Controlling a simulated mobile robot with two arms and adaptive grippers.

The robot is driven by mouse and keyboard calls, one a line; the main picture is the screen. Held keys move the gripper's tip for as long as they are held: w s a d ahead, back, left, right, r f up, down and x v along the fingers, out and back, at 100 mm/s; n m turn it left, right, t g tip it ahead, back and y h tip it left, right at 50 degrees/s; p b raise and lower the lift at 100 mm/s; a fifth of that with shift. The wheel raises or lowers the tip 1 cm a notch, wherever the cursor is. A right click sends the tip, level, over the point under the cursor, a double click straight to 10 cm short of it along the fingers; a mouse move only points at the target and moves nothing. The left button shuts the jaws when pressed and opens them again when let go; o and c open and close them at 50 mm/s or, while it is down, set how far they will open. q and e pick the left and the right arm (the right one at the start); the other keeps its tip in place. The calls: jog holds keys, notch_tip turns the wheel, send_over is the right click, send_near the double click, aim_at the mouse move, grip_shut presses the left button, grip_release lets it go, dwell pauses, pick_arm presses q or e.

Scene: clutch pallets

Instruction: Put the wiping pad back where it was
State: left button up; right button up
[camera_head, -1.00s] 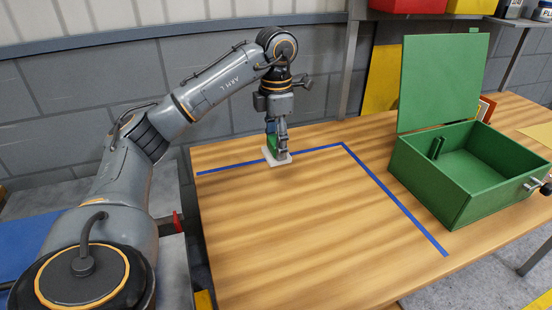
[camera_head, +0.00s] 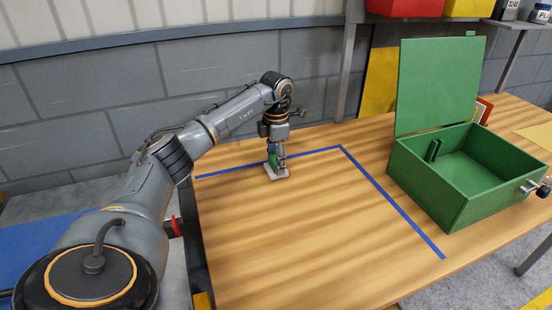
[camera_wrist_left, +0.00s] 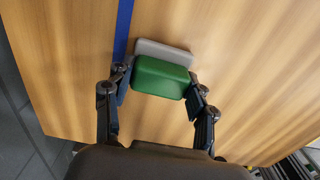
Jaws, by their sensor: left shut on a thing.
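The wiping pad has a green grip block and a pale grey base (camera_head: 280,175); it also shows in the left wrist view (camera_wrist_left: 160,77). My left gripper (camera_head: 276,155) points down and is shut on the green block, with one finger on each side (camera_wrist_left: 160,98). The pad is at the table's back left, just on the near side of the blue tape line (camera_head: 310,154). Its base is on or very close to the tabletop; I cannot tell if it touches. My right gripper is not in view.
The wooden table (camera_head: 310,235) is bare within the tape lines. An open green box (camera_head: 428,185) with its lid (camera_head: 440,85) raised stands at the right. A grey block wall (camera_head: 60,110) is behind. A shelf with red (camera_head: 405,6) and yellow (camera_head: 470,7) bins is at the back right.

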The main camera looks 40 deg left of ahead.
pick_arm(q)
jog(key=o, duration=1.1)
jog(key=shift+r, duration=0.35)
notch_tip(320, 180, up, 12)
jog(key=shift+f, duration=0.2)
